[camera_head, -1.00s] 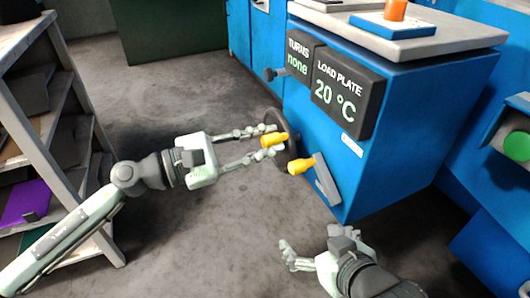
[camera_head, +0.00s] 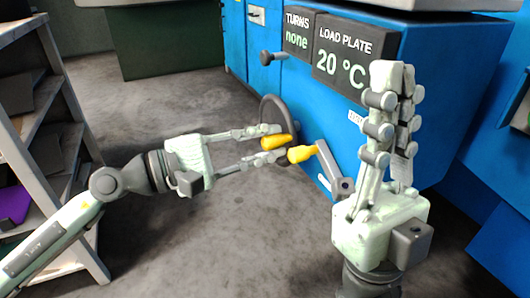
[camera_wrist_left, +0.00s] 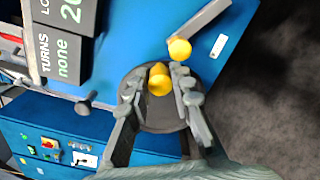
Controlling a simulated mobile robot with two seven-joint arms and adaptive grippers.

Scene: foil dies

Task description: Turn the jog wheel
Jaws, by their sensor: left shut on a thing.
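The jog wheel is a dark disc (camera_head: 273,106) on the blue machine's front, with a yellow handle (camera_head: 276,142). In the left wrist view the wheel (camera_wrist_left: 160,122) faces me, its yellow handle (camera_wrist_left: 159,80) between the fingers. My left gripper (camera_head: 273,143) is shut on that handle; its fingers hide part of the wheel. My right gripper (camera_head: 394,70) is raised at the right in front of the machine, fingers pointing up, holding nothing visible. Its fingers look close together, but the angle hides any gap. The turns display (camera_head: 297,32) reads "none".
A grey crank lever (camera_head: 331,168) with its own yellow knob (camera_head: 301,153) sits just right of the wheel. The load plate display (camera_head: 341,57) reads 20 °C. A grey knob (camera_head: 267,57) sticks out above the wheel. Shelves (camera_head: 60,150) stand at left; floor between is clear.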

